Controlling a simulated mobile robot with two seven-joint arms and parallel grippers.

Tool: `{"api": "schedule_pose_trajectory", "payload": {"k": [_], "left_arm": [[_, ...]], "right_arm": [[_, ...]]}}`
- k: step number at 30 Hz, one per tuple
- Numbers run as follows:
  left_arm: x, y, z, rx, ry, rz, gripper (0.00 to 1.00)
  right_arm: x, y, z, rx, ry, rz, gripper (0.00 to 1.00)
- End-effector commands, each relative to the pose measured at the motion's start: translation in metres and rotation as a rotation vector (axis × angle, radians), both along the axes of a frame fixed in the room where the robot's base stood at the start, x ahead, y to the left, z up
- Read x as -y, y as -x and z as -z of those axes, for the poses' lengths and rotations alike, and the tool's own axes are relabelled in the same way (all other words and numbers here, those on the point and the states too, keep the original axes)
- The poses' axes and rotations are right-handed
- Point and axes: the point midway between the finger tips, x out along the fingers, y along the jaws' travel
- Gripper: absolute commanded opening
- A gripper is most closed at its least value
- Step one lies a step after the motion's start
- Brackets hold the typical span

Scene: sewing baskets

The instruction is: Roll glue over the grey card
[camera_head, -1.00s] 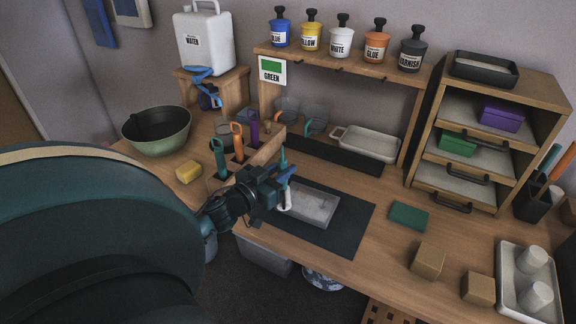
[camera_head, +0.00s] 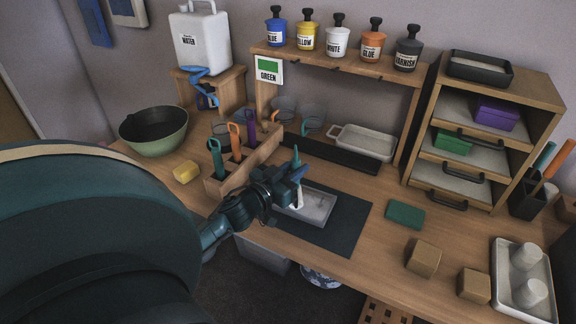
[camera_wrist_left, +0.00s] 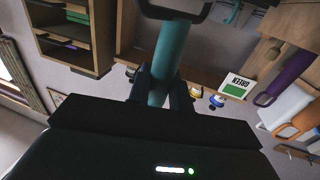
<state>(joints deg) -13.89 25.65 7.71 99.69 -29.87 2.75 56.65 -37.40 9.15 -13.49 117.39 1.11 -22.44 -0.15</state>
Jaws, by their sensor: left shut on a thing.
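The grey card (camera_head: 316,209) looks like a pale grey rectangle lying flat on a dark mat (camera_head: 347,232). My left gripper (camera_head: 294,174) is over the card's upper left part. It is shut on a teal-handled tool (camera_head: 296,155) held roughly upright, with a white lower end (camera_head: 299,199) at the card. I cannot tell whether that end touches the card. In the left wrist view the teal handle (camera_wrist_left: 166,55) stands between the two fingers. The gripper and arm hide the card's left part. The glue jar (camera_head: 371,39), orange with a black top, stands on the shelf.
A wooden rack (camera_head: 213,187) with teal, orange and purple tools stands left of the mat. A white tray (camera_head: 366,143) lies behind it. A yellow sponge (camera_head: 186,172), green bowl (camera_head: 171,145), green block (camera_head: 405,215) and brown blocks (camera_head: 423,258) stand around.

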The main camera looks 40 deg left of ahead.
Motion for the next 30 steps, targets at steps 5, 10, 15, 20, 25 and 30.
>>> {"api": "schedule_pose_trajectory", "payload": {"k": [5,10,15,20,25,30], "left_arm": [[0.004,-0.004,0.0,0.0,0.0,0.0,0.0],[0.004,-0.005,0.0,0.0,0.0,0.0,0.0],[0.005,-0.005,0.0,0.0,0.0,0.0,0.0],[0.011,-0.011,0.0,0.001,0.002,-0.001,0.0],[0.018,-0.019,0.0,0.001,0.001,0.0,0.0],[0.025,-0.026,0.0,0.001,0.001,0.0,0.0]], "right_arm": [[-0.001,0.001,0.0,-0.005,0.0,-0.002,0.36],[-0.001,0.001,0.0,-0.005,0.001,-0.002,0.36],[-0.001,0.001,0.0,-0.005,0.001,-0.002,0.36],[-0.001,0.002,-0.001,-0.005,0.002,-0.003,0.36],[-0.001,0.002,-0.002,-0.006,0.002,-0.004,0.36],[-0.001,0.002,-0.002,-0.006,0.002,-0.004,0.36]]}}
